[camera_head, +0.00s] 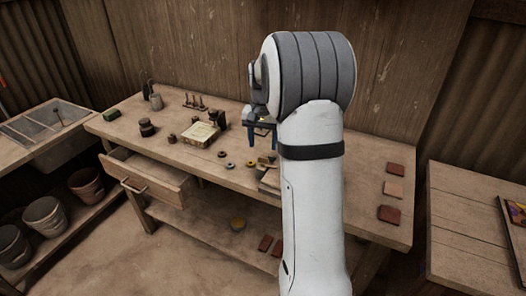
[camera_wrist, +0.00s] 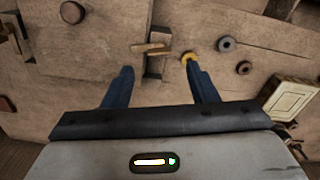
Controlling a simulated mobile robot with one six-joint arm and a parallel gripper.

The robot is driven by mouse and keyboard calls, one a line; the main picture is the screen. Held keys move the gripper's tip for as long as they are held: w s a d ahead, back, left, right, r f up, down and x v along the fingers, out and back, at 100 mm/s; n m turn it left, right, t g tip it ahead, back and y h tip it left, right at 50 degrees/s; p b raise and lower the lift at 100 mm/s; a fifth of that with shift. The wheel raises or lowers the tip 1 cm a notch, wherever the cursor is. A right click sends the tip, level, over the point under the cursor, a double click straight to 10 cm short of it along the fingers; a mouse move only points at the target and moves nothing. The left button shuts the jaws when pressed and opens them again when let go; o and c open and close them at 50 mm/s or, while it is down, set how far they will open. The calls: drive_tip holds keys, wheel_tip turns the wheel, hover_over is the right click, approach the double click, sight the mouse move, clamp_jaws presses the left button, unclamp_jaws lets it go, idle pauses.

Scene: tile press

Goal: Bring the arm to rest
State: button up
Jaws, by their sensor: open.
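My gripper (camera_head: 262,143) is raised above the workbench (camera_head: 365,222) in the head view, with the white arm standing up in front of the bench. In the wrist view my gripper (camera_wrist: 159,72) has its two blue fingers spread apart with nothing held between them. Beyond the fingertips lie the bench top, a small block with a wooden handle (camera_wrist: 152,48) and a yellow ring (camera_wrist: 188,57). The arm hides part of the bench's middle in the head view.
A pale framed tile (camera_head: 199,134) sits on the bench; it also shows in the wrist view (camera_wrist: 290,102). Small dark pots (camera_head: 147,128) stand left. A drawer (camera_head: 150,182) is pulled open. Reddish tiles (camera_head: 393,190) lie right. A side table (camera_head: 470,225) stands far right.

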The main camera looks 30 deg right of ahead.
drive_tip(key=shift+r, duration=1.05)
